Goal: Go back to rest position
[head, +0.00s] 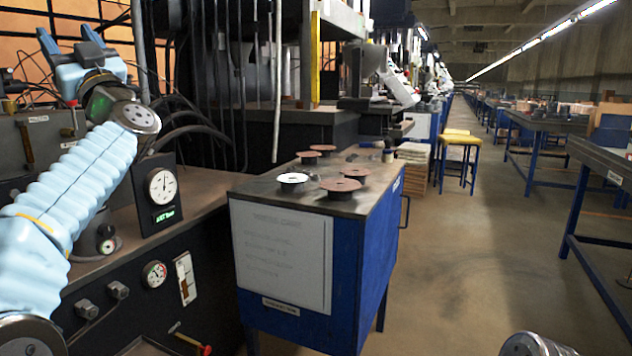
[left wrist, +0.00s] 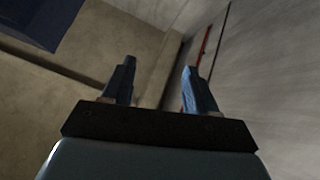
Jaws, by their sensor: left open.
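My left gripper (head: 70,42) is raised at the upper left of the head view, in front of the machine. Its two blue fingers stand apart and point upward, with nothing between them. In the left wrist view the same gripper (left wrist: 160,88) is open and empty, facing bare wall-like surfaces. Several flap discs lie on the blue cabinet's top (head: 275,187): a white-rimmed disc (head: 292,179), a reddish disc (head: 341,185) and smaller reddish ones behind. The left gripper is well away from them. My right gripper does not show; a grey round part at the bottom right looks like my right arm.
A machine with a dial gauge (head: 161,186) and black cables stands close beside my left arm. A yellow stool (head: 461,139) stands beyond the cabinet. Workbenches (head: 606,160) line the right side. The aisle floor (head: 455,250) between is clear.

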